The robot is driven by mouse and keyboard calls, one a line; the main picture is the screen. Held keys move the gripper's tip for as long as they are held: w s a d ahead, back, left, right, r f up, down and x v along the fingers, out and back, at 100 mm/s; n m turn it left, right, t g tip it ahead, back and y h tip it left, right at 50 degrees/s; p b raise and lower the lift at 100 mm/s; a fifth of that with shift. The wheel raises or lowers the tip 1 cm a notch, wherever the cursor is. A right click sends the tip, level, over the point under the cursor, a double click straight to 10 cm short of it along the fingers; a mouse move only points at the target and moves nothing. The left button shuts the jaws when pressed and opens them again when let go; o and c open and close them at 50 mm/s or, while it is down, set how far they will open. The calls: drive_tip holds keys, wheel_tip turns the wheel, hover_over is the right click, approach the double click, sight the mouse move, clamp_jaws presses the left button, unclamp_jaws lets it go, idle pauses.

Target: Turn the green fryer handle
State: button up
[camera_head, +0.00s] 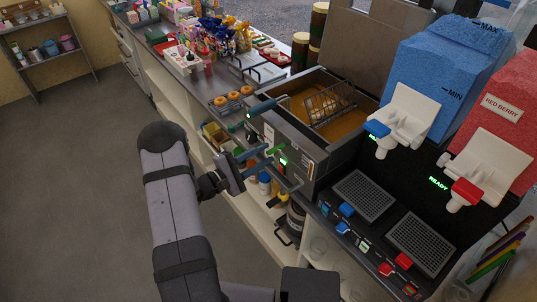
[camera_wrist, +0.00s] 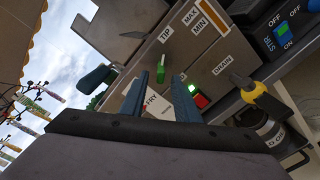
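The fryer (camera_head: 300,147) stands on the counter, its basin holding golden oil and a wire basket. On its front panel is a small bright green handle (camera_head: 276,149). In the wrist view the green handle (camera_wrist: 161,69) sits just beyond and between my fingertips, near the "TIP" and "FRY" labels. My gripper (camera_head: 269,152) is open, with two blue fingers pointing at the panel. In the wrist view my gripper (camera_wrist: 155,82) shows nothing held between the fingers. I cannot tell whether a finger touches the handle.
A dark teal grip (camera_wrist: 94,78) sticks out left of the green handle. A lit rocker switch (camera_wrist: 198,96) and a yellow drain handle (camera_wrist: 250,90) are to the right. Doughnuts (camera_head: 233,97) lie left of the fryer; a blue slush machine (camera_head: 440,75) stands right. The floor at left is clear.

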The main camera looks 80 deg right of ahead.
drive_tip(key=b+v, duration=0.1)
drive_tip(key=v, duration=0.3)
drive_tip(key=shift+w, duration=0.1)
idle(0.7)
